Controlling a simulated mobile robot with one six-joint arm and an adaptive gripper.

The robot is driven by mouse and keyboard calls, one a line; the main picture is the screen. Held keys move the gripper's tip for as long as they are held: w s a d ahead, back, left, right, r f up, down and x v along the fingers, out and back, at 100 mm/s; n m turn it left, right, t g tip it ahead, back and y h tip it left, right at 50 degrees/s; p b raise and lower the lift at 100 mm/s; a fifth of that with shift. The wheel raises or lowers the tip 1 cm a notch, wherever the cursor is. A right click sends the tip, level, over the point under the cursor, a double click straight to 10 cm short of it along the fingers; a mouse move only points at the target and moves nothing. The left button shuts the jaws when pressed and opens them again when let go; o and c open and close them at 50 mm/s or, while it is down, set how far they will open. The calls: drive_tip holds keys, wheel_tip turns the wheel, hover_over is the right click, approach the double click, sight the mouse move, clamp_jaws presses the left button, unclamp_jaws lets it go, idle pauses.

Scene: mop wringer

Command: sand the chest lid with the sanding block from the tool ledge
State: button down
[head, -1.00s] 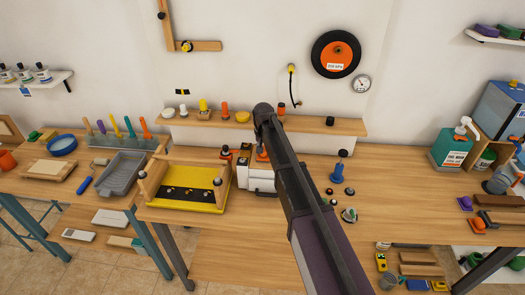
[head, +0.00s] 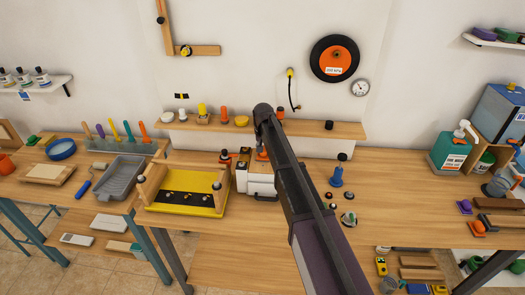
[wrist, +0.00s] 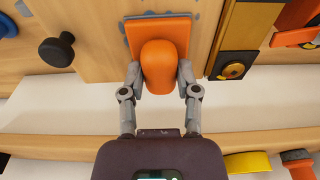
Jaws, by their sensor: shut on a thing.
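The sanding block (wrist: 164,62) is orange, with a rounded grip on a flat rectangular plate. My gripper (wrist: 160,80) is shut on its grip, one finger at each side. The plate lies over a pale wooden panel (wrist: 95,45) with grey-blue patches round the plate, which looks like the chest lid. I cannot tell whether plate and panel touch. In the head view, the pale chest (head: 262,188) stands on the bench behind my arm, which hides part of it. A bit of orange (head: 262,155) shows at my arm's end.
The tool ledge (head: 310,129) runs along the wall behind, with several small tools. A yellow tray (head: 190,207) stands left of the chest. A blue knobbed tool (head: 336,177) and small dark knobs stand to the right. The bench front (head: 240,235) is clear.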

sight(263, 160)
drive_tip(key=shift+w, duration=1)
drive_tip(key=shift+f, duration=0.1)
drive_tip(key=shift+s, duration=0.3)
drive_tip(key=shift+s, duration=1.2)
drive_tip(key=shift+s, duration=1.4)
drive_tip(key=shift+s, duration=0.1)
drive_tip(key=shift+s+a, duration=0.1)
drive_tip(key=shift+s, duration=1.1)
drive_tip(key=shift+r, duration=0.2)
